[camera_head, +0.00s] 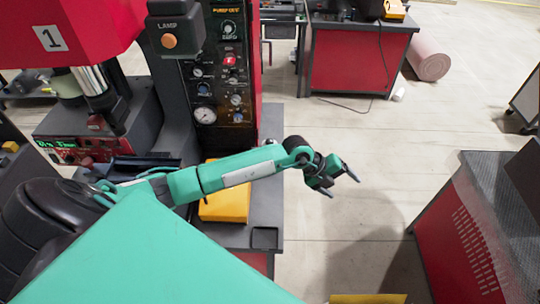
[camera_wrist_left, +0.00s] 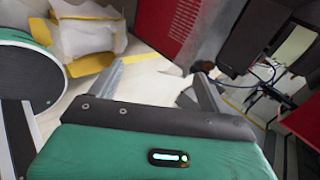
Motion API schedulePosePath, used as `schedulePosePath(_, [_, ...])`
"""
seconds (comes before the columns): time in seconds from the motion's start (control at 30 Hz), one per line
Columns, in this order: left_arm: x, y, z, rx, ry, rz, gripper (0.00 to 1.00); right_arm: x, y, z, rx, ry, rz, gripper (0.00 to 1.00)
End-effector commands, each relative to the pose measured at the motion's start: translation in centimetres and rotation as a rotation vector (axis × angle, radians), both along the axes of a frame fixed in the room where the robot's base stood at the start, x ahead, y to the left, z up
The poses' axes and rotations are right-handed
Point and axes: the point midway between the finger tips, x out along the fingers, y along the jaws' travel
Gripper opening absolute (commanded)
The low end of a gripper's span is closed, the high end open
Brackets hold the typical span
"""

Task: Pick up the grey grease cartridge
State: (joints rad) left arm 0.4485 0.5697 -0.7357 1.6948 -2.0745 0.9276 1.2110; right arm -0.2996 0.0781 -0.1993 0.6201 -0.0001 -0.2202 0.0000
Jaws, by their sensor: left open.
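I cannot make out the grey grease cartridge in either view. My left gripper (camera_head: 342,186) is open and empty, held out over the bare floor to the right of the red machine. In the left wrist view its two fingers (camera_wrist_left: 158,70) stand apart with nothing between them. My right gripper is not in view.
A yellow box (camera_head: 226,205) sits on the machine's dark side ledge (camera_head: 265,214), partly behind my left arm. A red cabinet with a grey top (camera_head: 490,190) stands at the right. A yellow bin with whitish bags (camera_wrist_left: 88,40) shows in the wrist view.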

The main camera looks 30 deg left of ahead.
Motion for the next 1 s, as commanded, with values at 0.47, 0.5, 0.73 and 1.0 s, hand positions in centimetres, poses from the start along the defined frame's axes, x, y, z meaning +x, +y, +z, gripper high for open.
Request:
schedulePosePath(0.47, [5.9,24.3,2.6,0.948,0.126,0.452,0.80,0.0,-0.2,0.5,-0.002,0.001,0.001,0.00])
schedulePosePath(0.5, [6.0,24.9,2.9,0.970,0.126,0.472,0.80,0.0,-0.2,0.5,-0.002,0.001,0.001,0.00])
schedulePosePath(0.73, [6.8,26.8,0.0,0.994,0.131,0.496,0.80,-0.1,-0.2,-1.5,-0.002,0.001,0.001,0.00])
schedulePosePath(1.0, [8.2,28.6,-3.8,0.992,0.130,0.493,0.80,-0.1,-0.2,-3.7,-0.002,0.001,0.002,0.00])
